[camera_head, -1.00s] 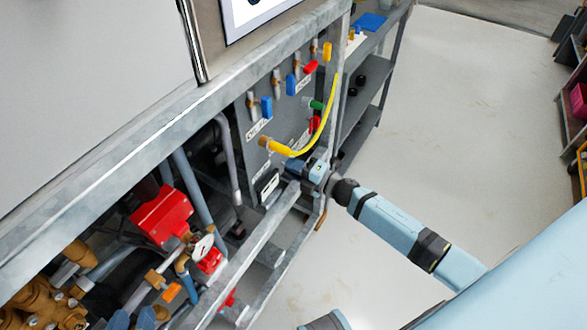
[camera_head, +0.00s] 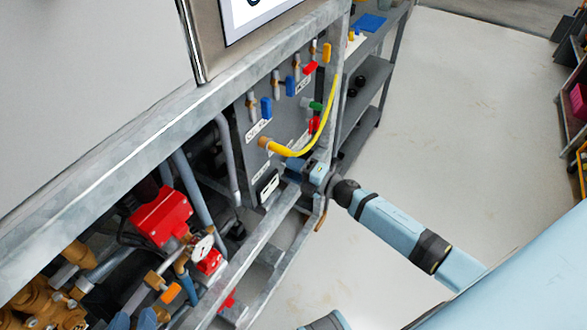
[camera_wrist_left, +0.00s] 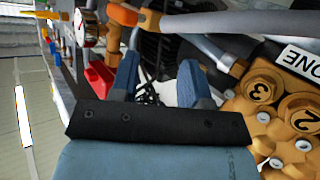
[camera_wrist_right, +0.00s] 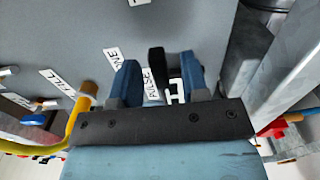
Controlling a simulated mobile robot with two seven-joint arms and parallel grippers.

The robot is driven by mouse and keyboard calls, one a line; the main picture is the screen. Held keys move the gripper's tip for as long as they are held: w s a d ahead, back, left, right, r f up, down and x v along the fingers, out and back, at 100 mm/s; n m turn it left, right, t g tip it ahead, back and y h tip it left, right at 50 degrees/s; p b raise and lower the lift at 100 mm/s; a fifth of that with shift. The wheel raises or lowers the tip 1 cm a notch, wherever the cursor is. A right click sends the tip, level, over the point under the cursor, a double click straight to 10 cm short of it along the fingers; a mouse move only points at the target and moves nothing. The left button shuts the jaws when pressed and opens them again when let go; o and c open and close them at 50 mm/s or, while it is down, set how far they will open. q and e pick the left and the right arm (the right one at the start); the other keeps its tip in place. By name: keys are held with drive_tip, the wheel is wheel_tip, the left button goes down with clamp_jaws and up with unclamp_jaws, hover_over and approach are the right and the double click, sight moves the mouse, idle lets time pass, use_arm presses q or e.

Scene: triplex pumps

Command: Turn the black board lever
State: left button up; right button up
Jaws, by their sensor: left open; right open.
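The black lever (camera_wrist_right: 157,60) is on the grey board, seen in the right wrist view. My right gripper (camera_wrist_right: 158,75) is open, with one blue finger on each side of the lever. I cannot tell whether either finger touches it. In the head view my right gripper (camera_head: 292,168) is at the lower part of the board, beside a black part with a white face (camera_head: 267,185). My left gripper (camera_wrist_left: 157,75) is open and empty, near brass pump parts (camera_wrist_left: 262,90). Its blue fingertips show at the bottom edge of the head view (camera_head: 133,319).
A yellow hose (camera_head: 325,120) curves across the board near my right arm. Blue, red, green and yellow handles sit higher on it. A metal frame rail (camera_head: 250,260) runs in front. A gauge (camera_head: 203,247) and red box (camera_head: 161,216) are left.

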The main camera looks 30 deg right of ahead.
use_arm(q)
drive_tip(key=shift+s+a+f+g+y+p, duration=0.2)
drive_tip(key=shift+s+a+f+g+p, duration=0.15)
drive_tip(key=shift+f, duration=0.25)
drive_tip(key=shift+s+a+f+g+y+p, duration=0.2)
drive_tip(key=shift+s+a+f+g+p, duration=0.15)
drive_tip(key=shift+f, duration=0.2)
use_arm(e)
drive_tip(key=v, duration=1.3)
drive_tip(key=shift+s+d, duration=0.2)
use_arm(q)
drive_tip(key=shift+w, duration=0.1)
